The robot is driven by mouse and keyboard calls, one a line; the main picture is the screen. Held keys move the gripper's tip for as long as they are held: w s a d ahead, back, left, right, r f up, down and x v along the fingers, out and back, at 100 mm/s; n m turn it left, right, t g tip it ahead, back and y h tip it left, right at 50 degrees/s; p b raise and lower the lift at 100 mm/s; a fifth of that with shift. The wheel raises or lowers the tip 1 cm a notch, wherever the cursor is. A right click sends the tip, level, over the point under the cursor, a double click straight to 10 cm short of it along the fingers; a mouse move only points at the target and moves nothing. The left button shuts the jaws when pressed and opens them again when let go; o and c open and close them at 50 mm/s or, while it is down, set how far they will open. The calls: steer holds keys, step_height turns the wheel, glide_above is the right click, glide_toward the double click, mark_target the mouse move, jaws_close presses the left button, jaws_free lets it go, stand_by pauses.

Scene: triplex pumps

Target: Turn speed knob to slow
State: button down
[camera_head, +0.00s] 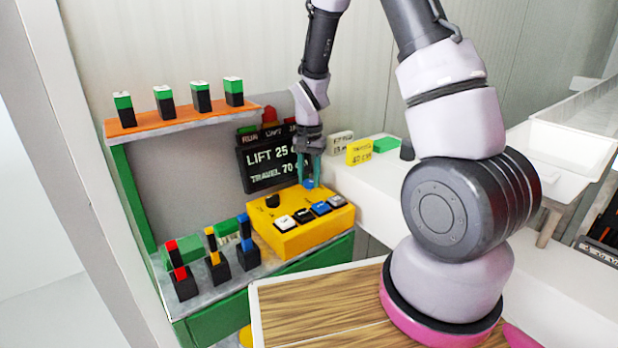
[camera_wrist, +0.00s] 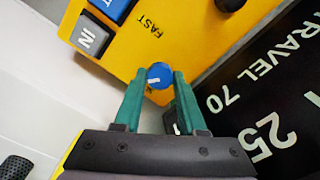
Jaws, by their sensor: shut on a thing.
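The speed knob is a small round blue knob with a white mark; it shows clearly in the wrist view (camera_wrist: 160,73) and partly in the head view (camera_head: 309,184). It sits on the top of a yellow control box (camera_head: 296,236), near the box's back right edge. My gripper (camera_head: 310,172) reaches down to it from above. In the wrist view its two green fingers lie on either side of the knob, shut on it. The word FAST (camera_wrist: 150,27) is printed beside the knob. Another label by the fingers is mostly hidden.
A black knob (camera_head: 272,201) and a row of buttons (camera_head: 309,214) share the box top. A dark display (camera_head: 270,163) reading LIFT 25 and TRAVEL 70 stands close behind. Red, yellow and blue levers (camera_head: 213,252) stand to the left. A shelf (camera_head: 185,122) holds several green-black blocks.

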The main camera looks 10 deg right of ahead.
mark_target(310, 181)
steer(key=n, duration=0.3)
steer(key=shift+n, duration=2.2)
steer(key=shift+c, duration=2.4)
jaws_free()
steer(key=shift+r, duration=0.1)
step_height(310, 181, up, 11)
steer(key=shift+d, duration=0.1)
